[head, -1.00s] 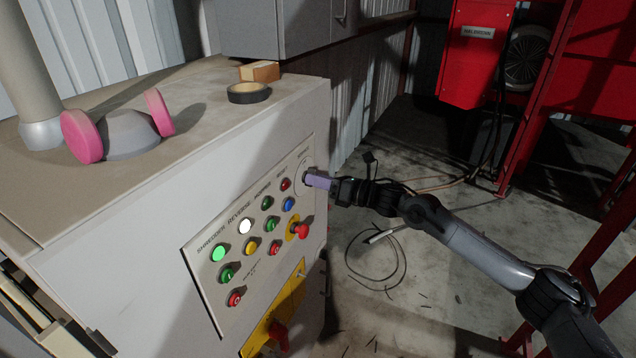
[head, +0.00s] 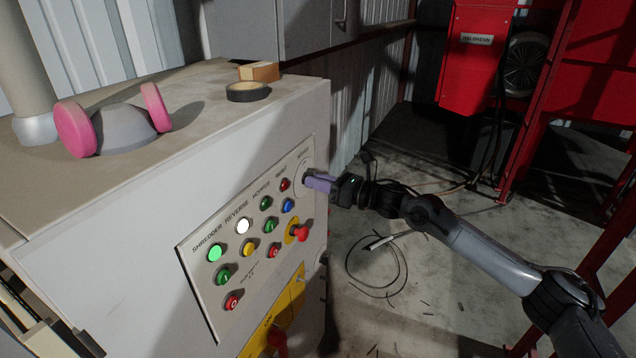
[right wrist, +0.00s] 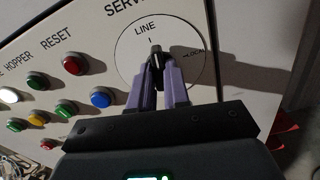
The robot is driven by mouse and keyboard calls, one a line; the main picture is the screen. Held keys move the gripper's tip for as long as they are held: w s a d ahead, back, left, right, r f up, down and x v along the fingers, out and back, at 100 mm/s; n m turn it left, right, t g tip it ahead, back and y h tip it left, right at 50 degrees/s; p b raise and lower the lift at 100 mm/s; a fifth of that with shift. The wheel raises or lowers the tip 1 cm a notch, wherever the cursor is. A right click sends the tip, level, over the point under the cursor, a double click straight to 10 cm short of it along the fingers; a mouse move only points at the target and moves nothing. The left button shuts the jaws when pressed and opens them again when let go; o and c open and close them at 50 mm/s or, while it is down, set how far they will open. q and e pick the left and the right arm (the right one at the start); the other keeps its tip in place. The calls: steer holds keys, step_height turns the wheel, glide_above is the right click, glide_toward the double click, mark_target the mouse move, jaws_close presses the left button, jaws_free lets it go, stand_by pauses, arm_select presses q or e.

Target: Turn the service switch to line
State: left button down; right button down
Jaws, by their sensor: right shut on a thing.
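The service switch is a black knob (right wrist: 156,70) on a round white dial (right wrist: 128,50) at the panel's upper right corner. In the right wrist view its pointer end faces up, close to the LINE mark; the LOCAL mark is to the right. My right gripper (right wrist: 157,84) has its purple fingers on both sides of the knob and is shut on it. In the head view this gripper (head: 308,181) reaches the panel from the right, and its fingers hide the knob. My left gripper is not in view.
The control panel (head: 205,293) carries several coloured buttons and a red emergency stop (head: 300,232) just below the dial. A loose cable (head: 375,285) lies on the floor.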

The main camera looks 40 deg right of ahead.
steer(key=shift+f, duration=0.1)
steer(key=shift+n+b, duration=0.85)
steer(key=shift+n, duration=0.25)
steer(key=c, duration=1)
jaws_free()
steer(key=shift+d, duration=0.1)
